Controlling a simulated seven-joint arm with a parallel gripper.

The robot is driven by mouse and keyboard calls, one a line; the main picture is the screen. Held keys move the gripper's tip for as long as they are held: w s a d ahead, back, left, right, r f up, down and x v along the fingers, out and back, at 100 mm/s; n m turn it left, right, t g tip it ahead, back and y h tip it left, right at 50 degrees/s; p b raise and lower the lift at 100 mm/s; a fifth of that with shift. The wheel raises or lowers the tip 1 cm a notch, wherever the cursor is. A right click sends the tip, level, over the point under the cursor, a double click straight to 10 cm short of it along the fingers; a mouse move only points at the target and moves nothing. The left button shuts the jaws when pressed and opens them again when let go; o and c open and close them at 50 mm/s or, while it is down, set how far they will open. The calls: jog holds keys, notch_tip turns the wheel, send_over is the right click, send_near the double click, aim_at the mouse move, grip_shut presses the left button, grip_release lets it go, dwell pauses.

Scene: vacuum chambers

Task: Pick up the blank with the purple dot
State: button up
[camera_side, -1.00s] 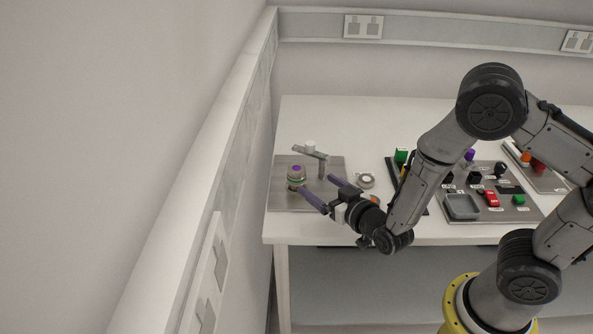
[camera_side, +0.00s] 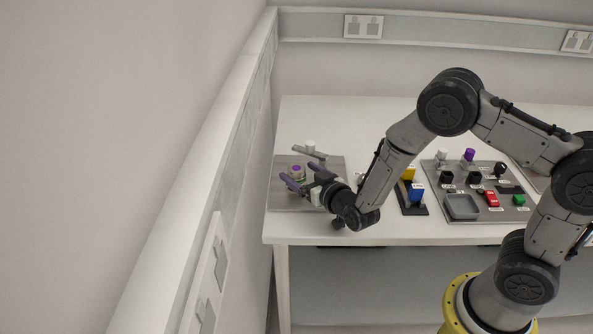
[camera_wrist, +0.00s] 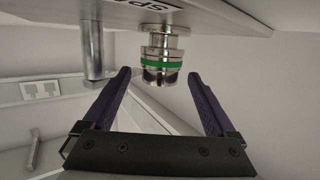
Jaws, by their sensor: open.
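The blank with the purple dot (camera_side: 297,168) is at the top of a small round metal stack on the left metal plate. In the wrist view my gripper (camera_wrist: 160,75) has a finger on each side of the stack's end, with gaps visible. I cannot tell the exact depth.
The metal plate (camera_side: 281,198) also bears a post with a sideways arm (camera_side: 308,152) close behind the stack; the post (camera_wrist: 91,40) shows at left in the wrist view. To the right are a rack with yellow and blue blocks (camera_side: 416,193) and a plate with a grey tray (camera_side: 461,207).

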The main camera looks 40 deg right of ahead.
grip_shut()
jog(key=shift+r, duration=0.1)
jog(key=shift+r, duration=0.1)
dwell(0.3)
